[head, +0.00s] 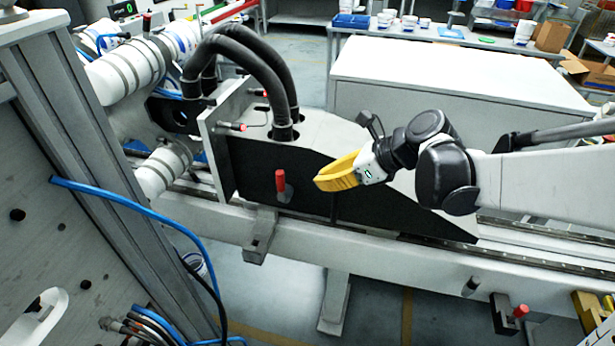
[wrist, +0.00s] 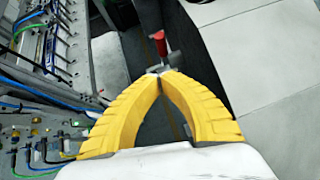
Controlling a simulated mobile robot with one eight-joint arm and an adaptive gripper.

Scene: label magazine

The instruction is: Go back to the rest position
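My gripper (head: 318,183) has two yellow fingers that reach left from my arm in the head view, in front of the machine's dark panel (head: 375,198). In the wrist view the fingertips (wrist: 160,75) meet in a point, with nothing visible held between them. A red-handled clamp (head: 281,182) is on the dark panel, left of the fingertips, with a gap between them in the head view. In the wrist view the red handle (wrist: 159,43) shows just beyond the tips, and its metal base is partly hidden by them.
Thick black hoses (head: 245,55) loop into the machine's top at the left. A metal frame (head: 75,130) with a blue cable stands at the near left. A white cabinet (head: 450,75) stands behind the machine. A rail beam (head: 400,255) runs along its front.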

